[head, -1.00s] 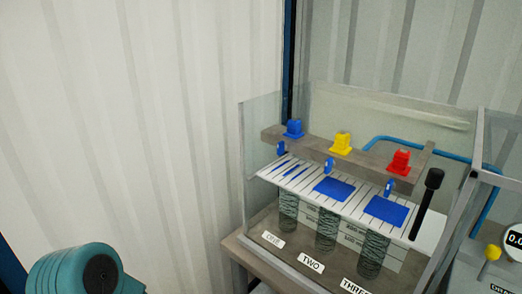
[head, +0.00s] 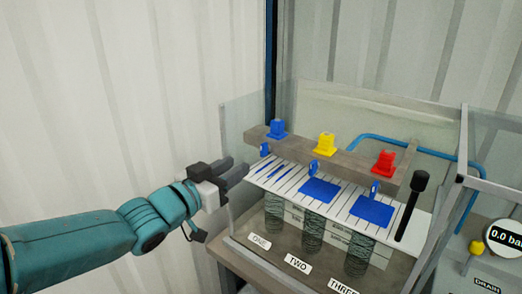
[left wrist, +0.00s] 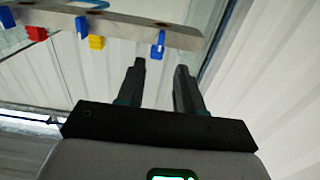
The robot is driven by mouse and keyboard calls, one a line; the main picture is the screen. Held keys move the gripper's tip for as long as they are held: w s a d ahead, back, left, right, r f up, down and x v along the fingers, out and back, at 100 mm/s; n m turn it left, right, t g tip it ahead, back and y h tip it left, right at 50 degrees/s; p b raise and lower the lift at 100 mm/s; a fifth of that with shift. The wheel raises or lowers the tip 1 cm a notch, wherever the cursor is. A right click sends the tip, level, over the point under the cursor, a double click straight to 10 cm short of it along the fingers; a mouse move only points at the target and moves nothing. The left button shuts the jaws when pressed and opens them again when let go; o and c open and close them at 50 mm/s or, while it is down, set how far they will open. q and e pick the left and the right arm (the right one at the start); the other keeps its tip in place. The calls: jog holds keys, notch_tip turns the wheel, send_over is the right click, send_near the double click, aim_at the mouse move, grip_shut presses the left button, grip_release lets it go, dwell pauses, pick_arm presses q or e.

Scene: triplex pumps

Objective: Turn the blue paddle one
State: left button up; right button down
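Blue paddle one (head: 265,150) is a small blue tab on the front of the grey bar, below the blue knob and above the ONE label. In the left wrist view a blue tab (left wrist: 158,43), apparently the same one, hangs from the bar just beyond the fingertips. My left gripper (head: 240,174) is at the left end of the clear case, a little left of and below the paddle. In the left wrist view my left gripper (left wrist: 160,66) is open, with nothing between its two fingers. The paddle looks apart from them. My right gripper is out of view.
The bar carries blue (head: 277,128), yellow (head: 325,143) and red (head: 384,162) knobs. Two more paddles hang near blue squares on the slatted white board (head: 283,186). A black-knobbed lever (head: 412,205) stands at right.

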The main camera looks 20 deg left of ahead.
aim_at(261, 150)
pick_arm(q)
jog(key=p+x, duration=0.1)
jog(key=x, duration=0.9)
grip_shut()
